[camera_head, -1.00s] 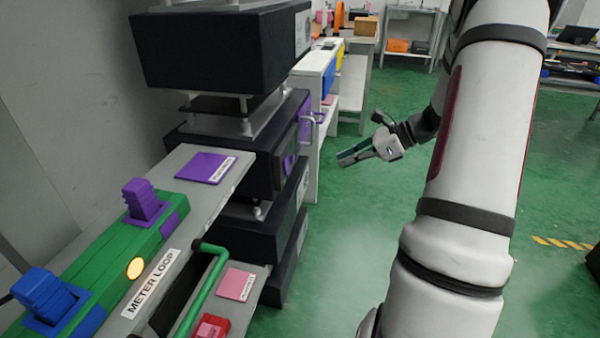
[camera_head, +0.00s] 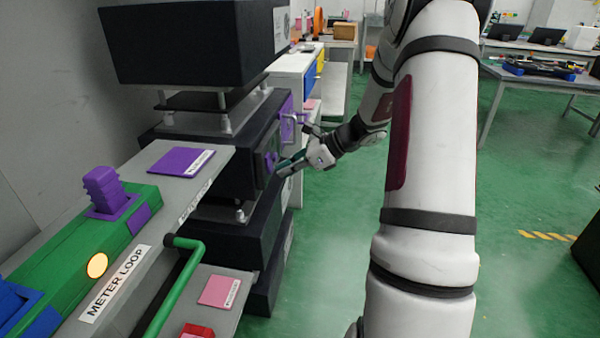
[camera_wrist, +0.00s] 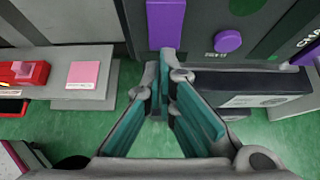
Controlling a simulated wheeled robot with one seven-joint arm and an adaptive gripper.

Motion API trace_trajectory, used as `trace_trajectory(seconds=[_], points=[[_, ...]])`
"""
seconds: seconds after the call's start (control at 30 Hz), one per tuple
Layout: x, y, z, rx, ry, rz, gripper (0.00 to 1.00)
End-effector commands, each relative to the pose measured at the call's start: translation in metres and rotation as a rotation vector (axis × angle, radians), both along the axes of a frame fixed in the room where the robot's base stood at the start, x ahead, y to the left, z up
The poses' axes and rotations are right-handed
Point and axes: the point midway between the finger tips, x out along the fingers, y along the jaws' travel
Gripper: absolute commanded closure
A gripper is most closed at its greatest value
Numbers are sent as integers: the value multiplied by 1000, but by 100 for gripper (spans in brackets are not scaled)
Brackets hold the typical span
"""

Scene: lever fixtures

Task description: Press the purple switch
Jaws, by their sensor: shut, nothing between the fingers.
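A ribbed purple switch (camera_head: 105,190) stands up from a purple base on a green housing (camera_head: 65,245) at the left of the head view. A round purple knob (camera_head: 270,162) is on the front of a dark box; it also shows in the wrist view (camera_wrist: 228,41), beside an upright purple bar (camera_wrist: 165,22). My gripper (camera_head: 281,171) is close to this dark front, well right of the ribbed switch. In the wrist view its fingertips (camera_wrist: 168,62) meet just below the purple bar, shut and empty. Whether they touch the front I cannot tell.
A flat purple plate (camera_head: 182,160) lies on the grey shelf. A green handle (camera_head: 178,280) sticks out beside the METER LOOP label (camera_head: 115,283). Dark boxes (camera_head: 190,45) are stacked at the back. Open green floor (camera_head: 530,200) lies to the right.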

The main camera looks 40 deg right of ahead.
Motion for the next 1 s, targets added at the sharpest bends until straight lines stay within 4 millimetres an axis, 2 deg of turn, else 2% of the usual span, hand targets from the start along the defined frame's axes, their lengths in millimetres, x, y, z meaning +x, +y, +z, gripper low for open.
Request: trace_trajectory(seconds=[0.77, 1.0], points=[[10, 9, -3, 4, -3, 0, 100], [11, 9, 3, 5, -4, 2, 100]])
